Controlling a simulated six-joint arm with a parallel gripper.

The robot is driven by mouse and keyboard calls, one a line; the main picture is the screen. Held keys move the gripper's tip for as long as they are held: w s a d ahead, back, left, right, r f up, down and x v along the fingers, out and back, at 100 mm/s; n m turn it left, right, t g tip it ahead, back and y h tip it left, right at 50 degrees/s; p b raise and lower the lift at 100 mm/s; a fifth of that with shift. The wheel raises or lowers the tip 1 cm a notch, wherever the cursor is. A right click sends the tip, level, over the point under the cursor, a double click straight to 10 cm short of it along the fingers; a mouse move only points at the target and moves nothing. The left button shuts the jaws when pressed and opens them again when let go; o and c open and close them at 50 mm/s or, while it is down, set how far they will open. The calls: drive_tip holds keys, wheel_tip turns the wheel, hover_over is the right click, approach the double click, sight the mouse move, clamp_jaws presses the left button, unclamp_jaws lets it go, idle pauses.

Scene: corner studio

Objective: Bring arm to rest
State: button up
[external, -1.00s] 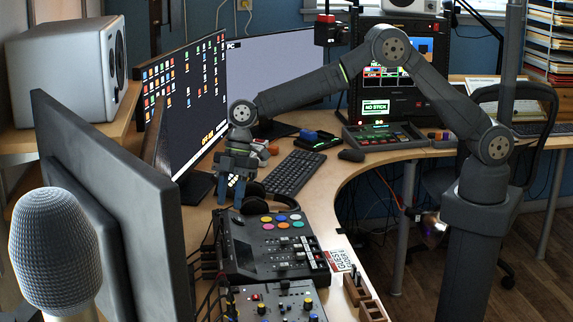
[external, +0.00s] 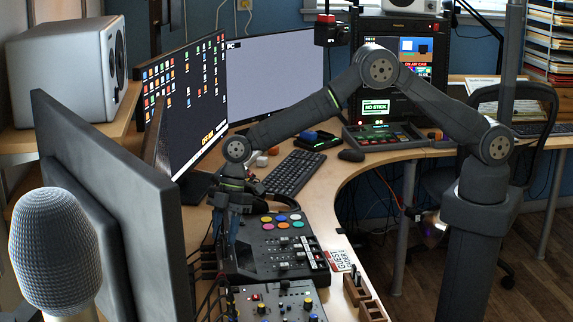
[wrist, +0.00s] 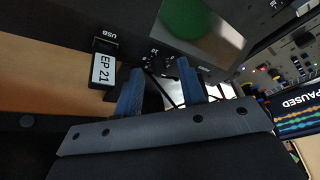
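My gripper (external: 230,227) points down at the back left edge of the black console with coloured pads (external: 274,247). In the wrist view its two blue fingers (wrist: 160,88) stand apart, with nothing visibly held between them. A stick with a white "EP 21" label (wrist: 104,70) sits at the USB port of a black device, to the left of the fingers and apart from them. My arm is bent, stretching from its column on the right across to the console. The fingertips are too small to make out clearly in the external view.
A large monitor (external: 110,200) stands close to the left of my gripper. Cables (external: 207,265) run along the console's left side. A keyboard (external: 293,172) and headphones (external: 284,201) lie behind it. A smaller mixer (external: 275,302) stands in front.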

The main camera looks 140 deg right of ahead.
drive_tip(key=v, duration=1.8)
drive_tip(key=x, duration=1.7)
drive_tip(key=shift+w+f, duration=0.1)
drive_tip(key=shift+f, duration=0.3)
drive_tip(key=shift+w+f, duration=0.1)
drive_tip(key=shift+w, duration=0.05)
drive_tip(key=m+h, duration=0.1)
drive_tip(key=m, duration=0.1)
drive_tip(key=m+h, duration=0.1)
drive_tip(key=m, duration=0.2)
drive_tip(key=shift+a, duration=0.25)
drive_tip(key=shift+a+m+g+h, duration=0.1)
drive_tip(key=shift+m+g+h, duration=0.3)
drive_tip(key=shift+m, duration=1.05)
drive_tip(key=shift+a+m+g+h, duration=0.15)
drive_tip(key=shift+m+h, duration=0.45)
drive_tip(key=shift+m, duration=0.85)
drive_tip(key=shift+v, duration=1.65)
drive_tip(key=shift+w+d, duration=0.1)
